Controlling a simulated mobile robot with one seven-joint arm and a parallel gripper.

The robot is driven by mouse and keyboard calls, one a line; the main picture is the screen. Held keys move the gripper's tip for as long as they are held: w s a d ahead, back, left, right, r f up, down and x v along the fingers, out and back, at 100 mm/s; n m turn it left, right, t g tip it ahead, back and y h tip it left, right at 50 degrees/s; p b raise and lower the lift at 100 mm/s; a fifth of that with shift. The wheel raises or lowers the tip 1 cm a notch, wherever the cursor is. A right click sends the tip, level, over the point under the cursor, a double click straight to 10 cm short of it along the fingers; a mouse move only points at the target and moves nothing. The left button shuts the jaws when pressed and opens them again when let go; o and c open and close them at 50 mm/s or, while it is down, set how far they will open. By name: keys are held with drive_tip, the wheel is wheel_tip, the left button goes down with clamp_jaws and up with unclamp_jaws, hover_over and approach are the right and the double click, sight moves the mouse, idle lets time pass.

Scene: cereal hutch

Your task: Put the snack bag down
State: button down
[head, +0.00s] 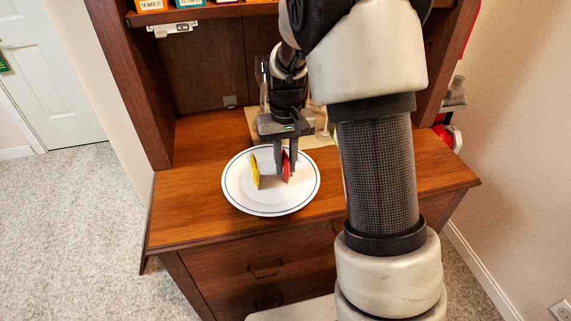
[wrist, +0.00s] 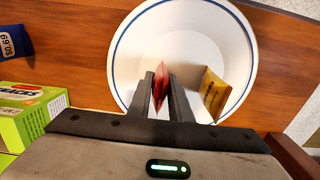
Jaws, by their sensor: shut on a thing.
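My gripper (head: 286,172) points down over a white plate with a blue rim line (head: 242,194), which lies on the wooden counter. Its fingers are shut on a red snack bag (head: 286,165). In the wrist view the red bag (wrist: 158,76) stands edge-on between the fingertips, over the plate (wrist: 190,30). I cannot tell whether its lower edge touches the plate. A yellow packet (head: 255,174) stands on the plate left of the red bag; in the wrist view this packet (wrist: 214,96) is right of the fingers, apart from them.
The wooden counter (head: 190,215) is bare left of the plate. A green box (wrist: 30,115) and a blue packet marked $0.69 (wrist: 14,42) show at the wrist view's left. Side panels and a shelf with boxes (head: 190,4) enclose the counter; a board (head: 238,127) lies behind the plate.

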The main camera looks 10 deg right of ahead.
drive_tip(key=c, duration=2)
unclamp_jaws()
drive_tip(key=shift+f, duration=0.15)
drive_tip(key=shift+c, duration=0.2)
drive_tip(key=o, duration=0.4)
